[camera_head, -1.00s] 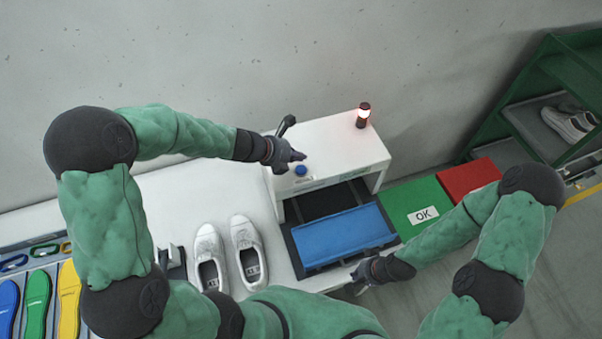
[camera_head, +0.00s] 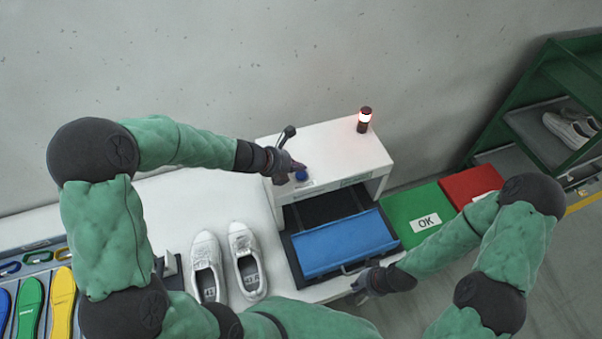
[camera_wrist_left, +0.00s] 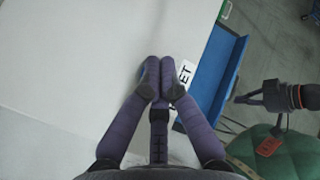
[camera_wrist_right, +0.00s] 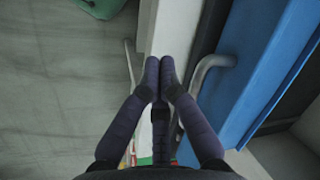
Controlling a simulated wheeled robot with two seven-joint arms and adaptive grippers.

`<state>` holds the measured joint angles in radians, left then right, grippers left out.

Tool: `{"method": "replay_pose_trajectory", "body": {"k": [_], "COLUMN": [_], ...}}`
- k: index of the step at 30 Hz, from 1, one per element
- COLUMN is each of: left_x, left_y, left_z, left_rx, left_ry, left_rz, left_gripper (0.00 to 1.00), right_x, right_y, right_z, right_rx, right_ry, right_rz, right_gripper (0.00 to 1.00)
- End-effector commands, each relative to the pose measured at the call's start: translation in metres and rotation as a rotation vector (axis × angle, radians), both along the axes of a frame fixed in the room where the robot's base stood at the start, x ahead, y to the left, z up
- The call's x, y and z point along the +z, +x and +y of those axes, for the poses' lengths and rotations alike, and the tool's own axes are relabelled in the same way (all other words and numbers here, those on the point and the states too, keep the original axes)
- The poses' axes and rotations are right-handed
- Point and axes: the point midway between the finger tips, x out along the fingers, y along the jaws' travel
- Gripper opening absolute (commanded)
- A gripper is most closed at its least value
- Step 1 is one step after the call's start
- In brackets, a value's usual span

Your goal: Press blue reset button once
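The blue reset button (camera_head: 301,176) sits on top of the white machine housing (camera_head: 335,150), near its left front edge. My left gripper (camera_head: 296,167) is shut and empty, with its fingertips right at the button and partly over it. In the left wrist view the closed fingertips (camera_wrist_left: 160,72) cover most of the button and part of the RESET label (camera_wrist_left: 185,75). Whether they touch or press the button cannot be told. My right gripper (camera_head: 361,286) is shut at the front of the blue tray (camera_head: 345,245); its closed fingertips (camera_wrist_right: 160,72) are beside a grey handle (camera_wrist_right: 208,68).
A signal lamp (camera_head: 364,120) glows at the housing's back right. A dark stalk (camera_head: 287,134) stands behind my left gripper. White shoes (camera_head: 246,260) lie left of the tray. A green OK pad (camera_head: 415,205) and a red pad (camera_head: 472,180) lie to the right.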

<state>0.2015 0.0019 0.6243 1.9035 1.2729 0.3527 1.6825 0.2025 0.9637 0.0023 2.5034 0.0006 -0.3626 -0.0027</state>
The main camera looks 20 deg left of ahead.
Motion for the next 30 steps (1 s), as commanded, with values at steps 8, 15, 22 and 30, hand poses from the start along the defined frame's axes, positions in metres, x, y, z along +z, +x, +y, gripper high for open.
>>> {"method": "replay_pose_trajectory", "body": {"k": [8,15,22,30], "left_x": [-0.0001,0.0,-0.001,-0.0089], "left_y": [-0.0001,0.0,-0.0001,-0.0001], "left_z": [0.0,0.0,0.0,0.0], "left_rx": [0.0,0.0,0.0,0.0], "left_ry": [0.0,0.0,0.0,0.0], "left_rz": [0.0,0.0,0.0,0.0], "left_gripper": [0.0,0.0,0.0,0.0], "right_x": [-0.0001,-0.0001,-0.0009,-0.0065], "right_y": [0.0,-0.0001,-0.0001,-0.0001], "right_z": [0.0,0.0001,0.0,0.0], "right_rx": [0.0,0.0,0.0,0.0], "right_ry": [0.0,0.0,0.0,0.0], "right_rz": [0.0,0.0,0.0,0.0], "right_gripper": [0.0,0.0,0.0,0.0]}}
